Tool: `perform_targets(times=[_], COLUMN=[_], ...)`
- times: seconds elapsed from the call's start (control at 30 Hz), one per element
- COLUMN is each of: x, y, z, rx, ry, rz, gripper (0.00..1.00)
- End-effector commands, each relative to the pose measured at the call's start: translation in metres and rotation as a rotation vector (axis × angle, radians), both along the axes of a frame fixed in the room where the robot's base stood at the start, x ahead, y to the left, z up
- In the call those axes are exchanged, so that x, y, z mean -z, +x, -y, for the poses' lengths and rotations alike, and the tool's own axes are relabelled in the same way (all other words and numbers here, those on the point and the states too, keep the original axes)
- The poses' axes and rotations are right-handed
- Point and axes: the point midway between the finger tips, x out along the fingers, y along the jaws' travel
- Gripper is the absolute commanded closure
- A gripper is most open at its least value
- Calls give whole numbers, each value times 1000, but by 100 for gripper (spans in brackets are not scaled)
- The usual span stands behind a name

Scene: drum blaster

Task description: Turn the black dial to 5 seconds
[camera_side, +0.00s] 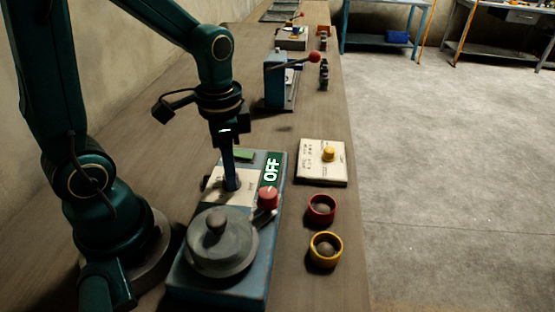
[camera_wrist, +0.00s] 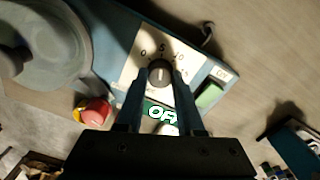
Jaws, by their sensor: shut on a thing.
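The black dial (camera_wrist: 159,72) sits on a pale scale plate (camera_wrist: 134,66) marked 0, 5 and 10 on the blue machine. A pale line on the dial appears to run roughly toward the 5, but it is too small to tell exactly. My gripper (camera_wrist: 159,76) has one finger on each side of the dial and is shut on it. In the side view my gripper (camera_side: 231,186) reaches straight down onto the plate, and its fingers hide the dial. The machine's sign (camera_side: 271,169) reads OFF; my fingers partly cover it in the wrist view.
A red knob (camera_side: 268,197) and a round grey lid (camera_side: 221,241) stand on the machine near my gripper. A green button (camera_wrist: 210,96) is beside the plate.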

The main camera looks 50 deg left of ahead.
Motion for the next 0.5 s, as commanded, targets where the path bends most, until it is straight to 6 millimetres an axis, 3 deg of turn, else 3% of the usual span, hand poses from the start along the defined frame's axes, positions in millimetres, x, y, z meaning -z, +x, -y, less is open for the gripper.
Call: perform_targets(times=[0.23,0.27,0.33,0.5], x=[-1,-1,-1,-1], y=[1,1,1,1], z=[0,0,0,0], rx=[-2,-2,-2,-2], ry=[-1,-1,-1,0], rz=[5,5,5,3], gripper=[100,60,33,33])
